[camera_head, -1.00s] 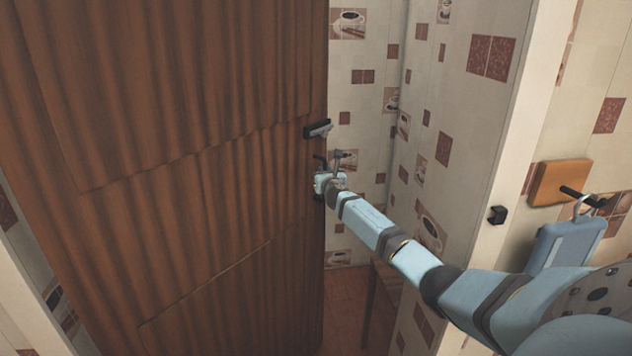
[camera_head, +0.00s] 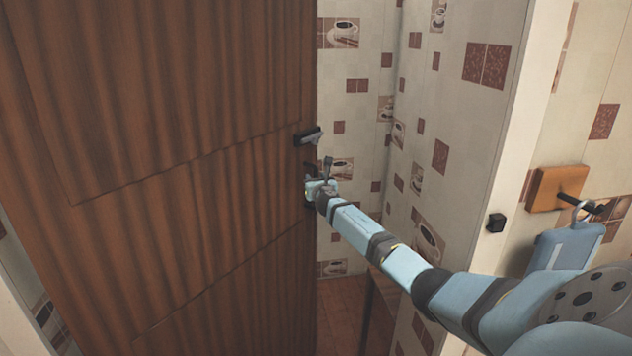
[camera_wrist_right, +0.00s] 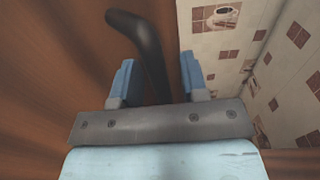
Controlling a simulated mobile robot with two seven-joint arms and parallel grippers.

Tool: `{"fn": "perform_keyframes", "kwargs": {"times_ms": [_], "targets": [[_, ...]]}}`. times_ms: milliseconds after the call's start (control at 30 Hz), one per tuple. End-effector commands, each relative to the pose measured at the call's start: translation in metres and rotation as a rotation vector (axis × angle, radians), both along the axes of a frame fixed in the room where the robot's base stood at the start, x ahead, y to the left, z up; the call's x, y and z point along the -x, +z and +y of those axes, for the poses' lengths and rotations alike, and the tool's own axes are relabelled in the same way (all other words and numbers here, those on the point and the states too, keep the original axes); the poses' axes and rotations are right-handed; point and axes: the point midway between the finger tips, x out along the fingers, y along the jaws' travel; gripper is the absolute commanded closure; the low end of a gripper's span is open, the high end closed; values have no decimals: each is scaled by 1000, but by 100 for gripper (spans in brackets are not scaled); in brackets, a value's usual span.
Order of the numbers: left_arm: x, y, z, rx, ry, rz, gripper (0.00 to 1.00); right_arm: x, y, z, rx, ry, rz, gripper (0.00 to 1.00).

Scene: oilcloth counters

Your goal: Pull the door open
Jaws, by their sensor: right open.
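The brown wooden door (camera_head: 170,190) fills the left of the head view and stands partly open, with a gap to its right. A metal handle (camera_head: 310,136) sits near its right edge. My right gripper (camera_head: 318,174) is at the door's edge just below that handle. In the right wrist view the two blue fingers of my right gripper (camera_wrist_right: 157,80) are apart, and a dark curved handle (camera_wrist_right: 145,45) passes between them. I cannot tell whether the fingers touch it. My left gripper is not in view.
A white door frame (camera_head: 510,140) stands to the right, with a black catch (camera_head: 496,222) on it. An orange wall plate (camera_head: 553,188) with a dark hook is further right. Tiled walls (camera_head: 440,130) and a reddish floor (camera_head: 342,310) show through the gap.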

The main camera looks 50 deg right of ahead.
Motion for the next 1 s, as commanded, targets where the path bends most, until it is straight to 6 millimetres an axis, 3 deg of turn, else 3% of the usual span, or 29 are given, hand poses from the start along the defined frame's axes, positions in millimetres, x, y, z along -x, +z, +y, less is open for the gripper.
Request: {"fn": "perform_keyframes", "kwargs": {"times_ms": [267,700,1000], "targets": [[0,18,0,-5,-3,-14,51,16,3,10,3,2,4,59],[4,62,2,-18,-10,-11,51,89,4,55,1,2,3,59],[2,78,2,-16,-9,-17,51,116,1,72,-1,0,-1,59]]}}
